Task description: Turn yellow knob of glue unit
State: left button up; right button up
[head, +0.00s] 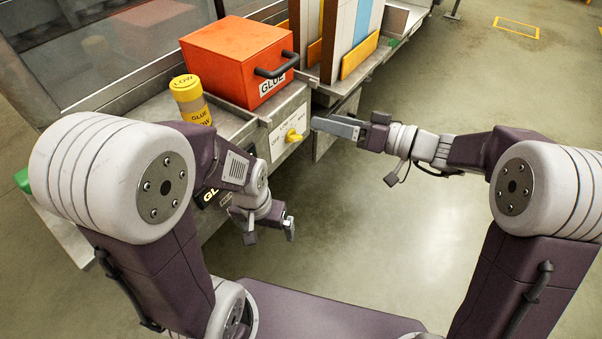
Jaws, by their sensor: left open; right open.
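The glue unit is an orange box (238,62) with a black handle and a GLUE label, on a grey metal cabinet. The yellow knob (293,136) sticks out of a white plate (279,138) on the cabinet's front face. My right gripper (316,123) is open, its fingers pointing left just to the right of the knob, a small way off; I cannot tell whether they touch it. My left gripper (269,231) is open and empty, low in front of the cabinet, below the knob and apart from it.
A yellow GLUE LOW beacon (190,100) stands on the cabinet left of the box. Upright panels (347,35) stand on the line behind and to the right. My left arm hides part of the cabinet front. The floor (380,230) in front is clear.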

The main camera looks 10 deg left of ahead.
jog(key=t+y+b, duration=0.1)
jog(key=t+b, duration=0.1)
jog(key=b, duration=0.9)
send_near(299, 139)
jog(key=shift+m, duration=0.4)
jog(key=x, duration=0.9)
jog(key=shift+a+r+b, duration=0.1)
jog(key=shift+b, duration=0.2)
jog(key=c, duration=1.4)
jog(key=shift+o, duration=0.2)
jog(key=shift+w+m+b, duration=0.1)
jog(key=shift+m+b, duration=1.25)
jog(key=shift+m, duration=0.25)
jog(key=m+b, duration=0.1)
jog(key=m, duration=0.2)
jog(key=shift+m+b, duration=0.3)
jog(key=m, duration=0.4)
jog(key=shift+b, duration=0.3)
pick_arm(q)
notch_tip(299, 139, down, 20)
pick_arm(e)
jog(key=shift+m, duration=2.4)
